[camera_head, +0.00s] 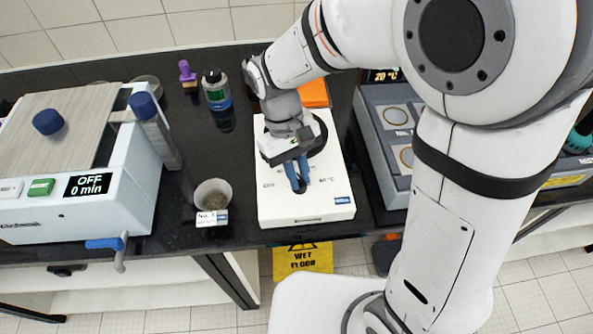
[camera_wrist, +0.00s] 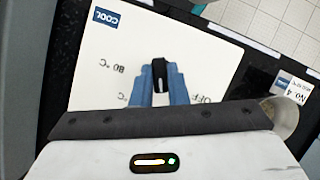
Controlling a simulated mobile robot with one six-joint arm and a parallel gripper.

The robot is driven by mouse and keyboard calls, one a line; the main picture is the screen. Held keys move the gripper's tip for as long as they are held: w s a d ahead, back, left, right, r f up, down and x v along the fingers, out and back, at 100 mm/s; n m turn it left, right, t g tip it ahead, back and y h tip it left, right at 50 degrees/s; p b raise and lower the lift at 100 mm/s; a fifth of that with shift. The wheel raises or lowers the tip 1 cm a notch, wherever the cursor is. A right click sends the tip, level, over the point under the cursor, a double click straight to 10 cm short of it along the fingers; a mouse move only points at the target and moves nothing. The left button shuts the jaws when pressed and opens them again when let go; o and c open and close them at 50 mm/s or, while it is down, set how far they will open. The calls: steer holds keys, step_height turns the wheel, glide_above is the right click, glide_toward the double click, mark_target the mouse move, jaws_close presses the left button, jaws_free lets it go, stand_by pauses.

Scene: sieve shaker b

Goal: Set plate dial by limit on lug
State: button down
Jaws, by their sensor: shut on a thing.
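The white hot plate (camera_head: 276,205) stands at the middle of the bench, with a dark round top partly hidden by my arm. Its dial (camera_wrist: 160,74) is a black knob in the wrist view, with "OFF", "80 °C" and another partly hidden °C marking printed around it. My gripper (camera_head: 298,180) points down at the plate's front, its blue fingers on either side of the dial and shut on it. The exact setting of the dial cannot be told. A blue "COOL" label (camera_wrist: 105,16) is on the plate. I cannot make out a limit on any lug.
A small cup (camera_head: 213,193) with a "No. 4" label (camera_wrist: 291,88) stands left of the plate. A shaker (camera_head: 110,205) reading "OFF, 0 min" is farther left. A bottle (camera_head: 217,100) stands behind. A grey device (camera_head: 372,105) showing "20 °C" is at right.

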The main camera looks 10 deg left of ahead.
steer(key=shift+s+f, duration=0.1)
steer(key=c, duration=1.4)
jaws_free()
steer(key=shift+c, duration=0.2)
steer(key=v, duration=0.8)
steer(key=s+d+m+t+y, duration=0.1)
steer(key=s+d+m+t, duration=0.1)
steer(key=d, duration=0.8)
steer(key=s+d+r+m+t+y, duration=0.1)
steer(key=d+m+t, duration=0.3)
steer(key=d, duration=0.7)
steer(key=shift+s+d+r+m+y, duration=0.25)
steer(key=shift+s+m+y, duration=0.2)
steer(key=shift+m, duration=0.35)
